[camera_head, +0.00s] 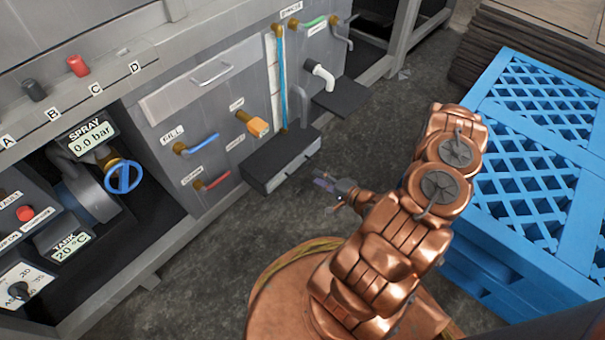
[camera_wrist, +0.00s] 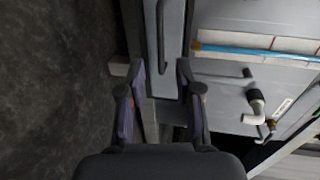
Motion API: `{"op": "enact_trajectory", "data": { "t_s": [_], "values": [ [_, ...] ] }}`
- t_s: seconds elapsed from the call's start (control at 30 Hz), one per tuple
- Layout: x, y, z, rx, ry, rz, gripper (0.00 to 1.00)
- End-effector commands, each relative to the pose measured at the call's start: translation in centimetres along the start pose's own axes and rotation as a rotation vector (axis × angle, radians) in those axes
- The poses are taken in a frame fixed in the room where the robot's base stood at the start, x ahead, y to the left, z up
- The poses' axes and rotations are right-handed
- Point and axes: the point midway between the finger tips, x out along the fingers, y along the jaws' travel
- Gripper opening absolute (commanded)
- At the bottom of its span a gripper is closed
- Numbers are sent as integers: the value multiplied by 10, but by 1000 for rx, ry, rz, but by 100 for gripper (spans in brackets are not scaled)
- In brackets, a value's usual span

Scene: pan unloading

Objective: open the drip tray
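A low dark box with a light grey front (camera_head: 296,169), which I take to be the drip tray, juts from the foot of the machine. In the wrist view its front panel (camera_wrist: 174,30) carries a long dark bar handle (camera_wrist: 161,45). My gripper (camera_head: 322,178) is just in front of this panel, to its right in the head view. In the wrist view my gripper (camera_wrist: 160,72) is open and empty, with the handle's near end lined up between the fingertips. I see no clear contact, and the remaining distance is hard to judge.
A white tap (camera_head: 320,75) over a dark shelf (camera_head: 342,97) and a blue sight tube (camera_head: 281,75) are above the box. A handled drawer (camera_head: 212,78) and coloured valve levers are to the left. Blue pallets (camera_head: 535,150) stand right. Floor is clear in front.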

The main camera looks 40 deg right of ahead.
Motion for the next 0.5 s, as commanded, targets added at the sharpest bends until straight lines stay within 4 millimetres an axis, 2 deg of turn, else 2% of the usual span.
{"op": "enact_trajectory", "data": {
  "t_s": [0.17, 0.5],
  "values": [
    [4, 1, 2, 15, 2, -16, 34],
    [35, 1, 2, 12, 1, -14, 34]
  ]
}}
